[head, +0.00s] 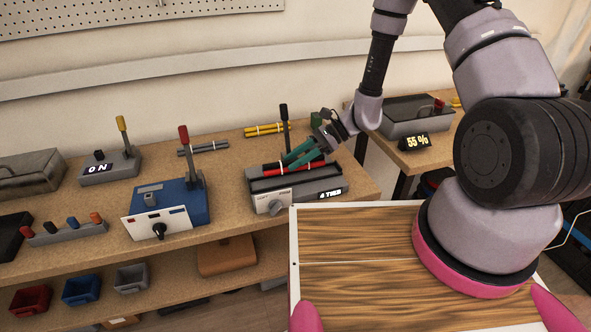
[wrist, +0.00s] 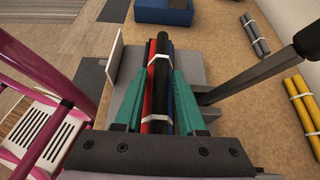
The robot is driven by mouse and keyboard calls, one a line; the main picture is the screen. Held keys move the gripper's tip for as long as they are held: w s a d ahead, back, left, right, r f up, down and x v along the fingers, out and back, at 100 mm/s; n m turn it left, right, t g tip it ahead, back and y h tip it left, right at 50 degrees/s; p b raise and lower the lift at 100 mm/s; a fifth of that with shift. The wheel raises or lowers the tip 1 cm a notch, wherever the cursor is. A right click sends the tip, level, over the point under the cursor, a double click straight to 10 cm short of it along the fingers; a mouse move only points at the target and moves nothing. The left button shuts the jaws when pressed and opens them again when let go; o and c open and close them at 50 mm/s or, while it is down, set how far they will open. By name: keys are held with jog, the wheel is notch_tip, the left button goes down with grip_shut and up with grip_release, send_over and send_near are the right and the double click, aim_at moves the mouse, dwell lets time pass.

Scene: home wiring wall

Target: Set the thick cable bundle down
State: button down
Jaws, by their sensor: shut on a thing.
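The thick cable bundle (wrist: 159,82) has red, black and blue cables with two white ties around it. My gripper (wrist: 158,100) is shut on it, one teal finger on each side. In the head view the bundle (head: 275,167) lies lengthwise over the top of a grey tie machine (head: 325,183), with my gripper (head: 303,154) above it. I cannot tell whether the bundle touches the machine. The machine has a knob, a black-handled lever (head: 284,113) behind the bundle and a display reading "4 TIES".
Thin yellow bundles (head: 265,130) and a grey bundle (head: 203,148) lie at the back of the bench. A blue machine (head: 170,205) with a red-handled lever stands to the left. Bare bench (head: 232,190) shows between the two machines. A device reading "55 %" (head: 412,142) stands at right.

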aim_at(296, 170)
notch_tip(296, 170, down, 4)
jog(key=shift+r, duration=0.1)
jog(key=shift+c, duration=2.2)
grip_release()
jog(key=v, duration=1.2)
jog(key=shift+r, duration=0.1)
notch_tip(296, 170, up, 12)
jog(key=d+n+h, duration=0.2)
jog(key=n, duration=0.1)
jog(key=s+d+r+n+t+h, duration=0.2)
jog(key=s+r, duration=0.3)
jog(key=r, duration=0.4)
jog(key=s+d+r+n+t+h, duration=0.3)
jog(key=s+d+r+t, duration=0.2)
jog(key=r, duration=0.5)
jog(key=s+d+r+n+t+h, duration=0.2)
jog(key=s+r, duration=0.3)
jog(key=r, duration=0.4)
jog(key=shift+d+r+n+t+h, duration=0.2)
jog(key=shift+d+n+t+h, duration=0.15)
jog(key=shift+d+t, duration=0.5)
jog(key=shift+s, duration=0.1)
